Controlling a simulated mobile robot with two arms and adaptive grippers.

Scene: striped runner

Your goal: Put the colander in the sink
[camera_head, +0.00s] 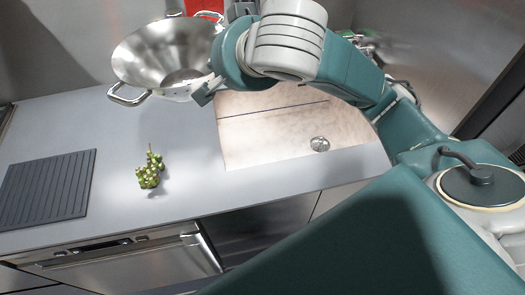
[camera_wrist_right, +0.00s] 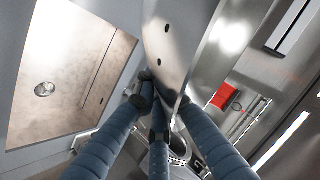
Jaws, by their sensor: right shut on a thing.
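The shiny metal colander (camera_head: 150,55), with loop handles, is at the upper left of the head view, left of the sink and apparently above the counter. My right gripper (camera_head: 203,94) is at its right side, largely hidden behind my own wrist. In the right wrist view the fingers (camera_wrist_right: 158,100) close on the rim of the colander (camera_wrist_right: 168,45), whose wall shows a few holes. The sink (camera_head: 255,140) has a pale mottled basin with a round drain and is empty where visible; it also shows in the wrist view (camera_wrist_right: 75,65). My left gripper is not in view.
Green grapes (camera_head: 150,170) lie on the grey counter (camera_head: 195,185) left of the sink. A dark ribbed mat (camera_head: 45,190) lies farther left. A red object (camera_head: 204,14) is behind the colander by the back wall. Counter around the grapes is clear.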

